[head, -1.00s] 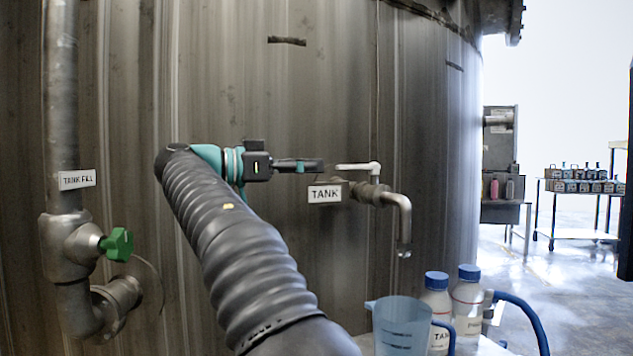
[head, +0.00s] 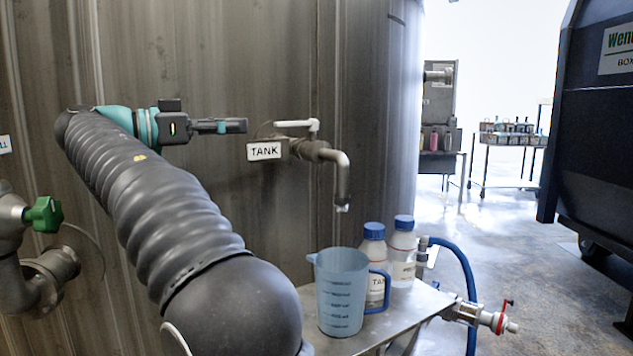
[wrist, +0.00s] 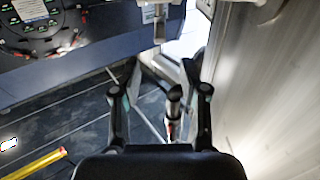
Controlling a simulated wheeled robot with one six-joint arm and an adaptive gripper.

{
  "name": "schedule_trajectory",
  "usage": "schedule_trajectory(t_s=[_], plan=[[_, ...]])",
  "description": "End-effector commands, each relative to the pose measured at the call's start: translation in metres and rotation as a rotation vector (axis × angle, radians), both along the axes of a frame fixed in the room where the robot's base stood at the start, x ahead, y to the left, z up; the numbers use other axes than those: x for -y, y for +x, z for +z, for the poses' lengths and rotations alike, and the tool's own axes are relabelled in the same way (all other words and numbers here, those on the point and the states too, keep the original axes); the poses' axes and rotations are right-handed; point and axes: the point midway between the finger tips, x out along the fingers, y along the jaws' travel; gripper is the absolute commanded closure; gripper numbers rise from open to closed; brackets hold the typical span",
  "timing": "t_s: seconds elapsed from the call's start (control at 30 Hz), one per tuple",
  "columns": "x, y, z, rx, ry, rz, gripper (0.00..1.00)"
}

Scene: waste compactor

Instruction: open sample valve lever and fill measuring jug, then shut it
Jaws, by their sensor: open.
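The sample valve has a white lever (head: 294,124) lying level and pointing left, above a metal pipe that bends down into a spout (head: 342,185). A clear tip shows at the spout's mouth. A TANK label (head: 264,151) hangs left of the valve. The blue translucent measuring jug (head: 341,300) stands upright below the spout, its handle to the right; no liquid level can be made out. My gripper (head: 243,125) is just left of the lever, apart from it. In the wrist view my gripper's fingers (wrist: 158,92) are spread with nothing held between them.
The jug shares a metal shelf (head: 425,303) with two blue-capped bottles (head: 374,265). A blue hose (head: 468,270) and a red-handled valve (head: 497,318) are at its right. The tank wall (head: 220,60) is close behind my arm. A green-handled valve (head: 44,214) is at left.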

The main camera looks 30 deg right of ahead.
Motion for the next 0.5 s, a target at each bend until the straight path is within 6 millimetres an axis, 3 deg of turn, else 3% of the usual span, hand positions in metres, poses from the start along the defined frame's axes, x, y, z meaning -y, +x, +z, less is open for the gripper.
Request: schedule_trajectory(t_s=[0.17,0.5], plan=[[0.011,-0.001,-0.001,0.002,0.0,-0.002,0.56],[0.071,0.0,-0.001,0.001,0.0,-0.004,0.56]])
